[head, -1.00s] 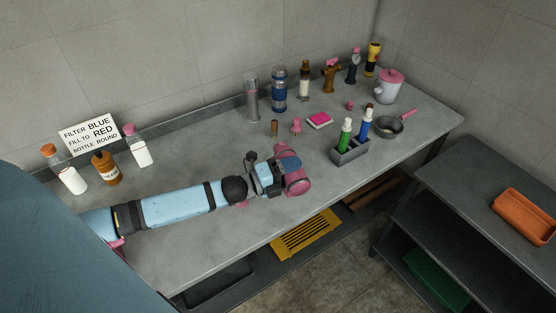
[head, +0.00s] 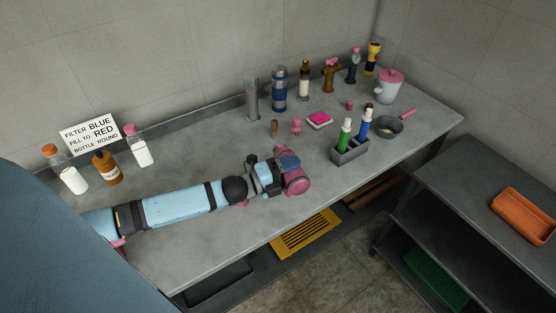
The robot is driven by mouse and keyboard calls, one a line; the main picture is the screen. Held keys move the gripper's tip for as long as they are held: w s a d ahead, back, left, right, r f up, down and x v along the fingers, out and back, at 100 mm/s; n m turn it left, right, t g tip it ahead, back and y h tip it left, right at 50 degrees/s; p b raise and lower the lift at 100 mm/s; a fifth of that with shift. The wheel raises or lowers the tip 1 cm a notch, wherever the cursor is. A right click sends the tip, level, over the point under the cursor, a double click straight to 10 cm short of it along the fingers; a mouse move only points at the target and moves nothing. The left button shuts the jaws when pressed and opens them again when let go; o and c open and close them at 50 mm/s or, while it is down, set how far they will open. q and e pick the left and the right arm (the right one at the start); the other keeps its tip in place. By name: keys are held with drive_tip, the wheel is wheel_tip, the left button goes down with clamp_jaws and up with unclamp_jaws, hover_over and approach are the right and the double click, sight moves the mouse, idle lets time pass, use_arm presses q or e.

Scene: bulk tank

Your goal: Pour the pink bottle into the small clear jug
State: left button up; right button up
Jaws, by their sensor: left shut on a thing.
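My left arm reaches in from the left, low over the bench. My left gripper (head: 284,160) is at its far end, near the middle of the bench. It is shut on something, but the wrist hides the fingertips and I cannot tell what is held. A clear bottle with a pink cap and white contents (head: 138,147) stands upright at the back left, well apart from the gripper. No bottle with a pink body shows clearly. I cannot make out a small clear jug. My right gripper is not in view.
An orange-capped bottle (head: 68,172), an amber bottle (head: 106,168) and a sign (head: 90,132) stand at the left. A caddy with markers (head: 350,153), a pan (head: 388,127), a pink-lidded pot (head: 388,88) and a blue-banded cylinder (head: 279,90) stand beyond the gripper.

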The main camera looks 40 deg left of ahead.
use_arm(q)
drive_tip(key=shift+w+a+n+p, duration=0.15)
drive_tip(key=shift+n+p, duration=0.15)
drive_tip(key=shift+n, duration=0.6)
idle(0.4)
drive_tip(key=shift+w+a+r+n+p, duration=0.15)
drive_tip(key=shift+r+n+p, duration=0.3)
drive_tip(key=shift+n+p, duration=0.25)
idle(0.3)
drive_tip(key=shift+f, duration=0.1)
